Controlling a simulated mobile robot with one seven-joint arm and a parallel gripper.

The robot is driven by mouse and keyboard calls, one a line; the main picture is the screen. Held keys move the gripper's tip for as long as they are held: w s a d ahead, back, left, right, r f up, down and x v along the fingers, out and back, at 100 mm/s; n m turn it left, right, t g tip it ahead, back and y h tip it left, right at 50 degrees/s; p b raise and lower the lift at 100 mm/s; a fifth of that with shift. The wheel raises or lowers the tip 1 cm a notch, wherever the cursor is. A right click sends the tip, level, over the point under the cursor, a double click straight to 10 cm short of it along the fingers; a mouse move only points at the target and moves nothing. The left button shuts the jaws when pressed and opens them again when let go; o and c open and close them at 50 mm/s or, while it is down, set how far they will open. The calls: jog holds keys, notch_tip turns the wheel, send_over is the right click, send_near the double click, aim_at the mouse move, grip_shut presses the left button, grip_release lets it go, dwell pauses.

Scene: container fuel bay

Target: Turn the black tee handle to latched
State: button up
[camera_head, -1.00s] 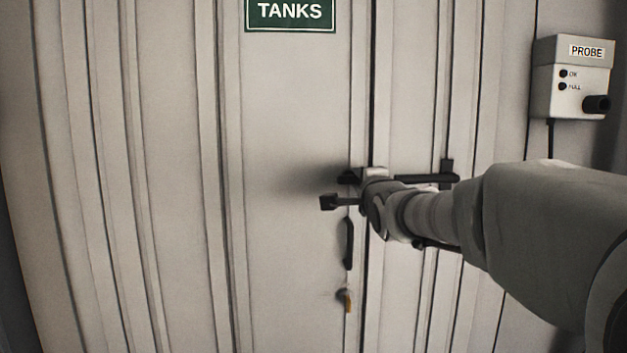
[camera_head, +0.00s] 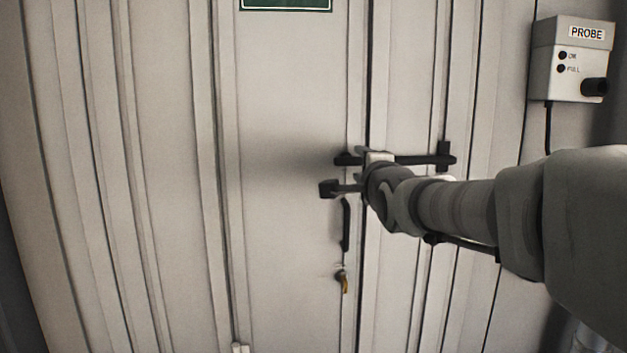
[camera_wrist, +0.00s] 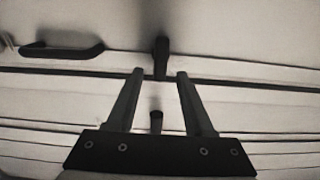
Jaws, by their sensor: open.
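The black tee handle (camera_head: 346,159) is on the pale ribbed door, with its dark bar lying about level near the door seam. My gripper hides its middle in the head view. In the wrist view, its dark upper part (camera_wrist: 161,57) shows just beyond and between my fingertips. A second dark end (camera_wrist: 156,121) shows lower between the fingers. My gripper (camera_wrist: 160,72) is open, one finger on each side of the handle in the picture. I cannot tell whether the fingers touch it.
A black pull handle (camera_head: 345,225) sits below the tee handle, and also shows in the wrist view (camera_wrist: 62,49). A brass-coloured key or lock (camera_head: 342,280) is below that. A grey PROBE box (camera_head: 571,58) hangs at upper right. The door left of the handle is clear.

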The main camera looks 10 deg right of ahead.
jog(key=s, duration=1.3)
jog(key=shift+s, duration=0.25)
jog(key=s+a+f+n+g+p, duration=0.1)
jog(key=s+f+n+g+p, duration=0.9)
jog(key=s+n, duration=0.8)
notch_tip(320, 180, down, 3)
jog(key=shift+s+a+f+g, duration=0.15)
jog(key=shift+a+g, duration=0.05)
jog(key=shift+g, duration=1)
